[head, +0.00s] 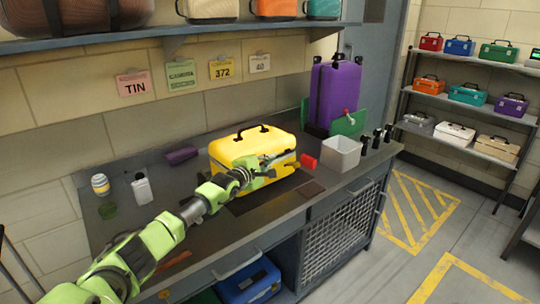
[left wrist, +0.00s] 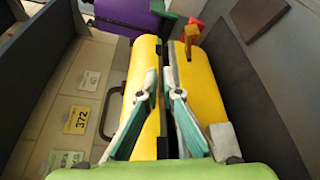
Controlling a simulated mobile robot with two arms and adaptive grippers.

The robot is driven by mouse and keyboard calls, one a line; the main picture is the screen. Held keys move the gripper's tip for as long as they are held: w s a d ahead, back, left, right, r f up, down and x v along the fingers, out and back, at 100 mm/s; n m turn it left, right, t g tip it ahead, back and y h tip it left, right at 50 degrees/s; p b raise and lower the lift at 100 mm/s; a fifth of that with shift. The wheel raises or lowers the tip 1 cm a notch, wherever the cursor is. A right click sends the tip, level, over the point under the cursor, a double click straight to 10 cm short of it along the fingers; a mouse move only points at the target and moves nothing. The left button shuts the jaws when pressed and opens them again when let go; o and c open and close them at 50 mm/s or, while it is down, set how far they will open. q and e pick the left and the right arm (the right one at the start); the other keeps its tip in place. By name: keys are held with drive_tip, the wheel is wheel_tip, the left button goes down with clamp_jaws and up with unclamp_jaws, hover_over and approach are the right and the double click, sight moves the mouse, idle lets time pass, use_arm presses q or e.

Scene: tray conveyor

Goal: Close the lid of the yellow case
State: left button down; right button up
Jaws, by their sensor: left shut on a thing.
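The yellow case (head: 240,150) stands on the grey bench, its black handle on top of the lid. The lid appears low over the body, with a pale and dark band below it at the front. In the left wrist view the lid (left wrist: 147,60) and the body (left wrist: 203,90) show as two yellow parts with a narrow dark gap between them. My left gripper (head: 268,170) is at the case's front; in the left wrist view its fingers (left wrist: 161,82) close in at the gap, on the lid's edge. The exact contact is hard to see. My right gripper is not in view.
A grey bin (head: 340,153), a red object (head: 305,161) and a purple suitcase (head: 335,92) stand right of the case. A jar (head: 100,184), a white bottle (head: 141,190) and a dark purple object (head: 181,155) are to the left. A shelf (head: 150,35) hangs above.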

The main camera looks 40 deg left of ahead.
use_arm(q)
drive_tip(key=shift+a, duration=0.2)
drive_tip(key=c, duration=2.2)
unclamp_jaws()
drive_tip(key=s, duration=0.4)
drive_tip(key=s+d+r, duration=0.1)
drive_tip(key=s, duration=0.6)
drive_tip(key=shift+s+d+r, duration=0.2)
drive_tip(key=shift+s+r, duration=0.1)
drive_tip(key=shift+s, duration=0.05)
